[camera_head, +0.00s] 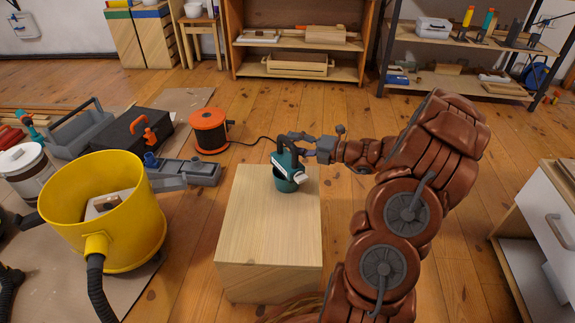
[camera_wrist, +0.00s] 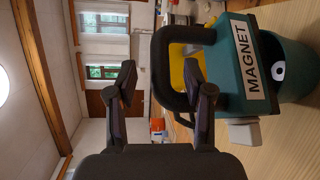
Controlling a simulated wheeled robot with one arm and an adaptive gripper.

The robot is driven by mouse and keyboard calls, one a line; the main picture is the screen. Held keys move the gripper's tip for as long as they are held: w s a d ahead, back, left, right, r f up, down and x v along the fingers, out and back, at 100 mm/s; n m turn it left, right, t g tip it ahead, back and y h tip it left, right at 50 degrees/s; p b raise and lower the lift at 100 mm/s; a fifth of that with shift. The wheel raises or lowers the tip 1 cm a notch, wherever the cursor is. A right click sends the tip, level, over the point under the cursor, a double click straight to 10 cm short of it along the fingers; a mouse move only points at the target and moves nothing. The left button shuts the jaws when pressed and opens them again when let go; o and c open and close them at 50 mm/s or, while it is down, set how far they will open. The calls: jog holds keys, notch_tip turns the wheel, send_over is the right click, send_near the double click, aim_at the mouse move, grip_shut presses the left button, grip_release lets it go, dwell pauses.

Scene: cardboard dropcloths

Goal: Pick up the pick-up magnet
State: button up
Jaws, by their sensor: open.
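The pick-up magnet (camera_head: 287,172) is a teal body with a black loop handle and a white label. It stands on top of a light wooden box (camera_head: 262,215), near its far right corner. In the wrist view the magnet (camera_wrist: 285,62) fills the right side, with "MAGNET" on its label and its black handle (camera_wrist: 160,70) towards the middle. My gripper (camera_head: 298,143) reaches in from the right beside the handle. In the wrist view my gripper (camera_wrist: 165,85) has its two dark fingers apart, with the handle just beyond or between the tips; I cannot tell which.
A yellow bucket (camera_head: 150,225) stands at the left, with a grey toolbox (camera_head: 80,130), a black case and an orange cable reel (camera_head: 209,130) behind it. A white drawer cabinet (camera_head: 550,220) is at the right. Shelves line the back. Floor between is clear.

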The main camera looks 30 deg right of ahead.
jog(key=shift+b+x, duration=0.5)
jog(key=shift+x, duration=0.75)
grip_shut()
